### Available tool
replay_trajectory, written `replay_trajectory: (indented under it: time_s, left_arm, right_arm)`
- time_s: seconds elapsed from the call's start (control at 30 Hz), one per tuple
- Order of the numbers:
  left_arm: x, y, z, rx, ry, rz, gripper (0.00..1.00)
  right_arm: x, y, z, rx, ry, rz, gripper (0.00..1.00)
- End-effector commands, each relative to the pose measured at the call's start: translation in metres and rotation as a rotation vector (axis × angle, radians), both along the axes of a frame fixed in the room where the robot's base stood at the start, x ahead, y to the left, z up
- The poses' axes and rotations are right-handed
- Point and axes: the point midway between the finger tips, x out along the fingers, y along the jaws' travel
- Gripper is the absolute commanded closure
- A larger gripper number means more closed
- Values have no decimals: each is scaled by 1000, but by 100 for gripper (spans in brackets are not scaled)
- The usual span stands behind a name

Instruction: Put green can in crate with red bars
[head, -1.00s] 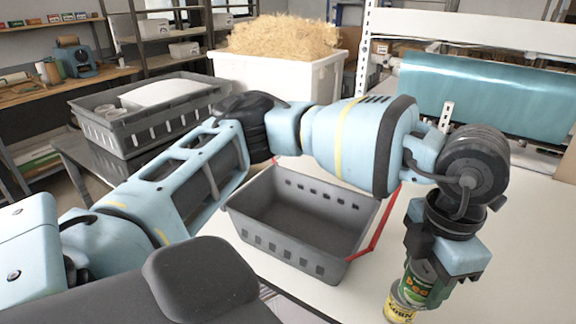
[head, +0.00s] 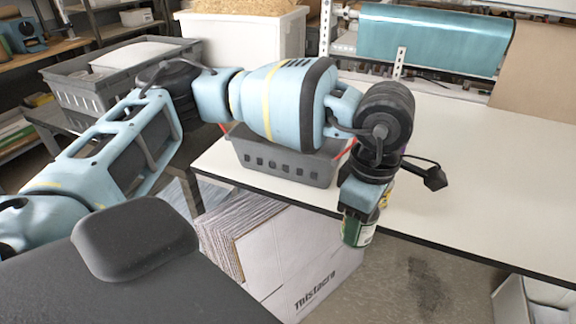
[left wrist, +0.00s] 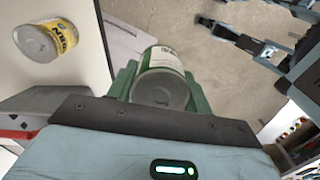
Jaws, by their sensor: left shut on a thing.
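My left gripper (head: 360,208) is shut on the green can (head: 357,232), which hangs below it in front of the table's front edge. In the left wrist view the can (left wrist: 163,78) sits between the green fingers (left wrist: 160,92), its grey end facing the camera. The grey crate with red bars (head: 285,163) stands on the table to the left of the gripper. My forearm covers its upper part and hides its inside. My right gripper (left wrist: 240,22) shows at the top right of the left wrist view, empty, its fingers apart.
A yellow can (left wrist: 45,40) stands on the white table (head: 470,165), mostly hidden behind my left gripper in the head view. A cardboard box (head: 290,255) is below the table edge. A grey bin (head: 95,95) stands at left. The table's right side is clear.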

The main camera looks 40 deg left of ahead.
Motion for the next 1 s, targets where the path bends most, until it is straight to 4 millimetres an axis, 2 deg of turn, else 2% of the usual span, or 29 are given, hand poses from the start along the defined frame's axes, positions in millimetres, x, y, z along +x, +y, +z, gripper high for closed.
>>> replay_trajectory:
  time_s: [0.2, 0.7, 0.9, 1.0]
  left_arm:
    - [1, 15, -10, 0, 0, -386, 76]
    - [1, 49, -33, 2, 1, -1281, 76]
    - [0, 58, -40, 2, 1, -1540, 76]
    - [0, 61, -42, 2, 1, -1613, 76]
  right_arm:
    - [6, -1, 2, -2, -13, 2, 64]
    - [3, -2, 1, -6, -7, 8, 64]
    - [2, -2, 1, -5, -4, 6, 64]
    - [2, -1, 1, -2, -5, 3, 64]
